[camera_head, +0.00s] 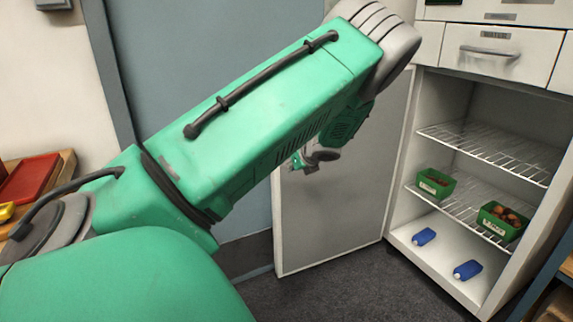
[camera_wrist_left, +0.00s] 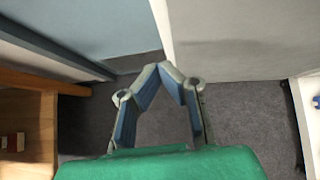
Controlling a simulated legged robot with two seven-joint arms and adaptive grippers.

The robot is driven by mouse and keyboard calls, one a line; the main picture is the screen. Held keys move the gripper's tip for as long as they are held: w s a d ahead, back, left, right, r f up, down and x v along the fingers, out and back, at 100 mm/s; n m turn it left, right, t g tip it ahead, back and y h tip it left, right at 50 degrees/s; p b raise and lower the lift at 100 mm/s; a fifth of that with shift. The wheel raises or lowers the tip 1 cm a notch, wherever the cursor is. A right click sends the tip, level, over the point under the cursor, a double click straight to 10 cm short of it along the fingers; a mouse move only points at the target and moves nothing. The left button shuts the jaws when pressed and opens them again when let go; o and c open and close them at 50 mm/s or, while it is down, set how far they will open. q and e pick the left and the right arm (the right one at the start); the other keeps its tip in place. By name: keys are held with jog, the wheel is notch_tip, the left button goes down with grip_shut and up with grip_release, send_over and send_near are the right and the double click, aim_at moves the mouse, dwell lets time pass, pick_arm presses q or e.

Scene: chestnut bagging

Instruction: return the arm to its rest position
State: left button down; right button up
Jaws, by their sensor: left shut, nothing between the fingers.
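My left arm, green, reaches up and across the head view from the lower left. Part of my left gripper (camera_head: 318,158) shows beneath the forearm, in front of the open cabinet door (camera_head: 345,200). In the left wrist view my left gripper (camera_wrist_left: 171,69) has its two fingertips together, with only dark floor between the fingers. It holds nothing and touches nothing visible. My right gripper is in neither view.
The open cabinet (camera_head: 458,278) stands at the right. Two green boxes, a left one (camera_head: 430,190) and a right one (camera_head: 488,220) with brown chestnuts, stand on its lower wire shelf. Two blue items (camera_head: 424,236) (camera_head: 467,270) lie below. A red tray (camera_head: 30,178) is at far left.

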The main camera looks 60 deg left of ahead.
pick_arm(q)
jog(key=s+d+f+n+h+p, duration=0.1)
jog(key=s+d+f+n+h, duration=0.15)
jog(key=s+d+f, duration=0.35)
jog(key=s+d+f+n+h+p, duration=0.1)
jog(key=s+d+f+n+h, duration=0.2)
jog(key=d, duration=0.6)
jog(key=s+d+f+n+h+p, duration=0.1)
jog(key=s+d+f+n+p, duration=0.15)
jog(key=d+f, duration=0.4)
jog(key=s+d+n+h+p, duration=0.1)
jog(key=s+d+n+h, duration=0.2)
jog(key=s+d+n, duration=0.6)
jog(key=s+d, duration=0.6)
jog(key=d, duration=0.2)
jog(key=shift+s+f+n, duration=0.25)
jog(key=shift+f+n, duration=0.05)
jog(key=shift+n, duration=0.1)
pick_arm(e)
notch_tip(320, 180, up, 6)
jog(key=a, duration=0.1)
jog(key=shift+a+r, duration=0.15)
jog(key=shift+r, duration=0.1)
pick_arm(q)
jog(key=shift+d, duration=0.2)
jog(key=shift+w+d+r, duration=0.1)
jog(key=shift+d, duration=0.1)
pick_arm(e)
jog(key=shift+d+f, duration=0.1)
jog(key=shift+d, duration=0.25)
